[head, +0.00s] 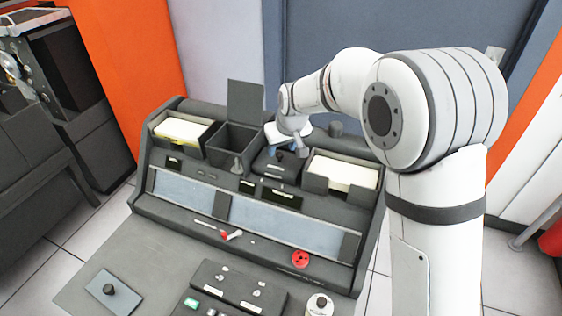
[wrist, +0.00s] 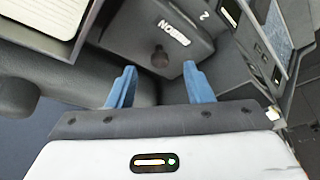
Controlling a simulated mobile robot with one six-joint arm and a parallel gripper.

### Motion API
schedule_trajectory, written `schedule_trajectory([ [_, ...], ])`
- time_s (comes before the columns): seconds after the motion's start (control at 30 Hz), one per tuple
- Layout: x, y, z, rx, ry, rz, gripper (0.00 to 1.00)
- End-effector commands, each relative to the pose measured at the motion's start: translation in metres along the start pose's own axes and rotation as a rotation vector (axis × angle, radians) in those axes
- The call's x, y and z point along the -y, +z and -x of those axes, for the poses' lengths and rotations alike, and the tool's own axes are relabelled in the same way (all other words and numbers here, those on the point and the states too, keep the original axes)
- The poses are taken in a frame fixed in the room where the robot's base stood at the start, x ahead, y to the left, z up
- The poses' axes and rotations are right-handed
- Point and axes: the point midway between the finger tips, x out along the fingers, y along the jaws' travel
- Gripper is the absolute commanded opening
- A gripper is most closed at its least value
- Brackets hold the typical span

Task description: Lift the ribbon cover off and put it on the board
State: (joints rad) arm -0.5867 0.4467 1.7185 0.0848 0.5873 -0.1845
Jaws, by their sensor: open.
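The ribbon cover (wrist: 135,25) is a dark grey lid with a round dark knob (wrist: 160,55) and a white label reading RIBBON, upside down in the wrist view. In the head view the cover (head: 270,168) sits on the machine's top, partly hidden by my gripper (head: 284,149). My gripper also shows in the wrist view (wrist: 160,72): its blue fingers are open, one on each side of the knob's line, with the knob just beyond the tips. I cannot tell whether they touch the cover. The flat grey board (head: 105,248) is at the machine's front.
A blue-grey plate with a black knob (head: 112,305) lies on the board at left. A keypad block (head: 238,287) and a pale round item (head: 319,306) stand to its right. An open box (head: 230,137) and card trays (head: 345,196) flank the cover. Bare board lies behind the plate.

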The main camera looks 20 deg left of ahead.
Motion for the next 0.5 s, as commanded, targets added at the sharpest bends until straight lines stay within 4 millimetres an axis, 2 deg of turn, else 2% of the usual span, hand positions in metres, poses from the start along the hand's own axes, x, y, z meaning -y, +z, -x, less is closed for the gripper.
schedule_trajectory([
  [0.2, 0.0, -0.003, -0.026, 0.003, 0.0, 0.0, 0.46],
  [0.5, -0.001, -0.003, -0.03, 0.0, 0.001, -0.001, 0.46],
])
